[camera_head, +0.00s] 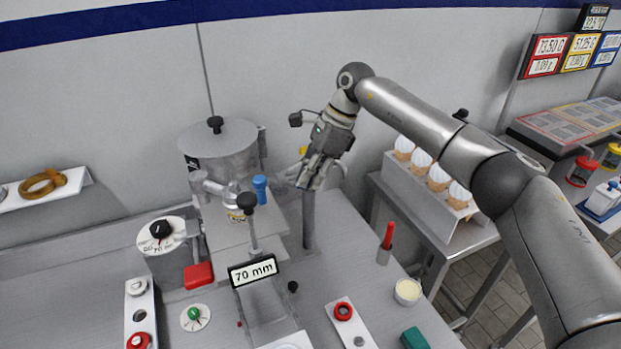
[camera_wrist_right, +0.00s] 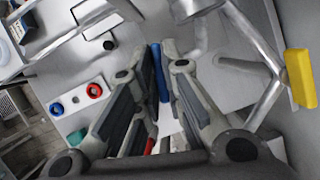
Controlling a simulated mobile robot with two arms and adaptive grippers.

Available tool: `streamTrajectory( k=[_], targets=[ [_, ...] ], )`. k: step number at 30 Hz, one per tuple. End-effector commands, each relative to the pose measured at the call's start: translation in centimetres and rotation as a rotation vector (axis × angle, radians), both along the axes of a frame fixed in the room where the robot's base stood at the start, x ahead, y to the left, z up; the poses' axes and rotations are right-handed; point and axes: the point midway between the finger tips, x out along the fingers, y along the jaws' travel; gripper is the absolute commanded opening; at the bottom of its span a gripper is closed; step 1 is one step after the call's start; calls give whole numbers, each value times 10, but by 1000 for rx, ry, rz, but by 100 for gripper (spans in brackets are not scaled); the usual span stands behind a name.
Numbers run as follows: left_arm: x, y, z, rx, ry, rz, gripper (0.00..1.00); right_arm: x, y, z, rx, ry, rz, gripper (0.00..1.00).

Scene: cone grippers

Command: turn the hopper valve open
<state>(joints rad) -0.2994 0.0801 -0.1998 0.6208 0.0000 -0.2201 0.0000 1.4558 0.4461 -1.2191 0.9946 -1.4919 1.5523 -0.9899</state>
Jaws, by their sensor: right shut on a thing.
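The hopper (camera_head: 222,155) is a grey metal cylinder with a black-knobbed lid, at centre left in the head view. A blue valve handle (camera_head: 260,188) stands upright at its lower right. My right gripper (camera_head: 288,180) reaches in from the right, with its fingertips at the handle. In the right wrist view the blue handle (camera_wrist_right: 161,72) lies between the two fingers, and the gripper is shut on it. The fingers hide part of the handle there. My left gripper is in neither view.
A 70 mm sign (camera_head: 253,271) and a black-knobbed lever (camera_head: 249,203) stand in front of the hopper. A yellow piece (camera_wrist_right: 301,77) is at the right in the wrist view. A rack of cones (camera_head: 437,178) stands at the right. A red-topped marker (camera_head: 387,238) stands on the bench.

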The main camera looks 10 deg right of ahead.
Motion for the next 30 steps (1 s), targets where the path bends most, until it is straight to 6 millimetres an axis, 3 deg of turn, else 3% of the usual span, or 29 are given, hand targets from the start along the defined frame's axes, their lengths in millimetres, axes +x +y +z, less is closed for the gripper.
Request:
streamTrajectory(
  k=[12,30],
  targets=[
    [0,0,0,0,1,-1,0,3,-1,3,0,-6,213,0],
    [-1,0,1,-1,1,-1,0,3,-1,3,-2,-9,254,0]
  ],
)
